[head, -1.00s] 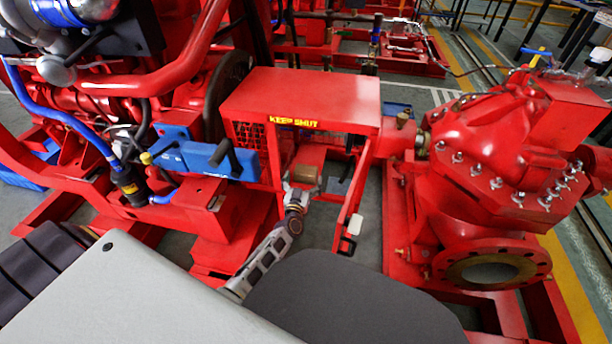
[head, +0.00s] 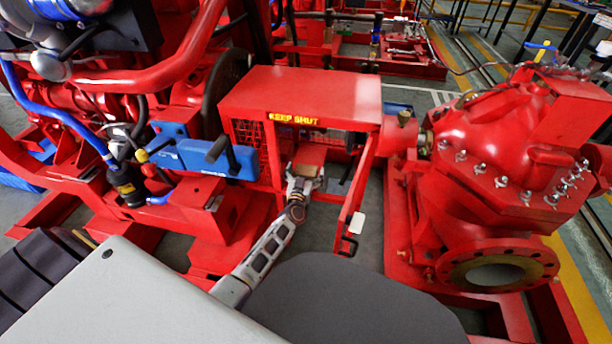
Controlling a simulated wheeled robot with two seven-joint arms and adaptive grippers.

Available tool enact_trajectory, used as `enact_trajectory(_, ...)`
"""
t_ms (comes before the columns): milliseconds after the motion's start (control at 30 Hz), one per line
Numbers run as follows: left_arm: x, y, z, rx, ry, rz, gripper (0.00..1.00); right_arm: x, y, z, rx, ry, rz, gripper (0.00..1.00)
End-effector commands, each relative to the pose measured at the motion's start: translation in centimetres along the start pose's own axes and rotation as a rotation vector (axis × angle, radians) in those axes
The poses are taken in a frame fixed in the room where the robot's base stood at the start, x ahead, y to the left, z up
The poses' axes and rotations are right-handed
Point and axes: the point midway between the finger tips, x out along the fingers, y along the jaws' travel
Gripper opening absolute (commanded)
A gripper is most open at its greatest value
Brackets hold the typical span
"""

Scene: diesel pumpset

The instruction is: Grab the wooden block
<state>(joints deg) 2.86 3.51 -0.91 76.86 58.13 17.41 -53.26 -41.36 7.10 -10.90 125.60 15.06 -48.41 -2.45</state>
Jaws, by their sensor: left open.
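The wooden block (head: 306,171) is a small tan-brown piece inside the red guard box (head: 310,92) marked KEEP SHUT, below its top. My left gripper (head: 304,178) reaches in from below through the open front. It is open, with its fingers at the near side of the block, one on each side. The gripper hides part of the block, and I cannot tell whether the fingers touch it. My right gripper is not in view.
The guard's red door (head: 352,205) stands open just right of my left arm. The red pump (head: 500,165) is on the right. The blue-fitted engine (head: 205,155) is on the left. Grey floor shows beneath the opening.

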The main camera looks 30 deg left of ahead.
Motion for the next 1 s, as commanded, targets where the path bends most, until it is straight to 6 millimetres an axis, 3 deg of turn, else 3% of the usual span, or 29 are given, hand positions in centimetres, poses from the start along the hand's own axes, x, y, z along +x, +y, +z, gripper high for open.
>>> enact_trajectory(167, -0.01, 0.0, 0.0, 0.0, 0.0, 0.0, 1.0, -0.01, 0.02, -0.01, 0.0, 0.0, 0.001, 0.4)
enact_trajectory(567, 0.0, 0.01, -0.05, 0.0, 0.001, 0.0, 0.52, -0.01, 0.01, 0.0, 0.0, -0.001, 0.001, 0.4)
enact_trajectory(1000, 0.0, 0.02, -0.44, -0.001, 0.001, 0.0, 0.52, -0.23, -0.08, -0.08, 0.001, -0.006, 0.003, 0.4)
